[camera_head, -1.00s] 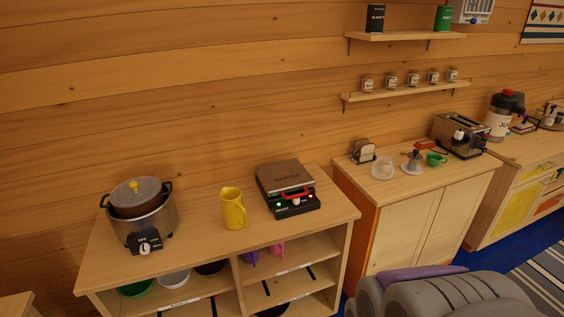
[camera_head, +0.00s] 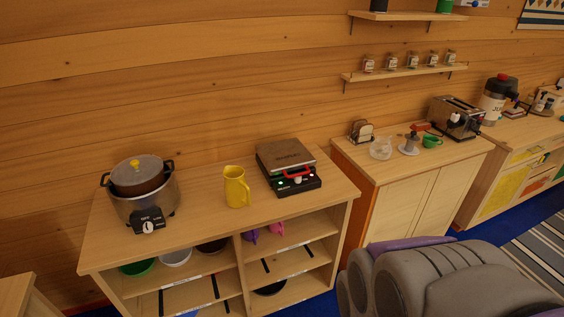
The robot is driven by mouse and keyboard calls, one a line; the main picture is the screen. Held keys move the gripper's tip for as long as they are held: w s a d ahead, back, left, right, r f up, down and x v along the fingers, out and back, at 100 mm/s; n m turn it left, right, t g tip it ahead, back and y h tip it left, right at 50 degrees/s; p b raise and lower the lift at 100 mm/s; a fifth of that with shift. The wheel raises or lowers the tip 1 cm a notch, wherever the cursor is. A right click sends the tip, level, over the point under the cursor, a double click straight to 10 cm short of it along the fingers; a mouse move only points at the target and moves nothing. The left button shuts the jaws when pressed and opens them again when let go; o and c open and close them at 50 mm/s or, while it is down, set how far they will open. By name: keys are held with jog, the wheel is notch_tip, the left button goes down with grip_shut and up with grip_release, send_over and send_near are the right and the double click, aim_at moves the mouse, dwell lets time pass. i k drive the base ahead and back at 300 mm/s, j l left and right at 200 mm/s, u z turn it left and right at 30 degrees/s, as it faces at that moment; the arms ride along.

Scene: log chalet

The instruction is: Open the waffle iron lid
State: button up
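The waffle iron (camera_head: 288,168) stands on the right part of the low wooden shelf unit's top (camera_head: 205,228). Its brown-grey lid (camera_head: 284,154) is down on the dark base (camera_head: 294,186). A red handle (camera_head: 297,174) shows at the lid's front edge, facing me. My gripper is not in view. Grey rounded parts of my own arm (camera_head: 445,280) fill the lower right corner and do not touch the waffle iron.
A yellow jug (camera_head: 236,187) stands just left of the waffle iron, and a large pot cooker (camera_head: 142,195) is at the far left. The cabinet (camera_head: 415,192) to the right holds a toaster (camera_head: 456,118), a green cup (camera_head: 431,141) and a glass bowl (camera_head: 380,150). Wall shelves hang above it.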

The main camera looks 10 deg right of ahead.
aim_at(284, 156)
jog(key=i+z, duration=0.3)
jog(key=i, duration=0.25)
jog(key=i+j+z, duration=0.35)
jog(key=i, duration=0.15)
jog(key=l, duration=0.1)
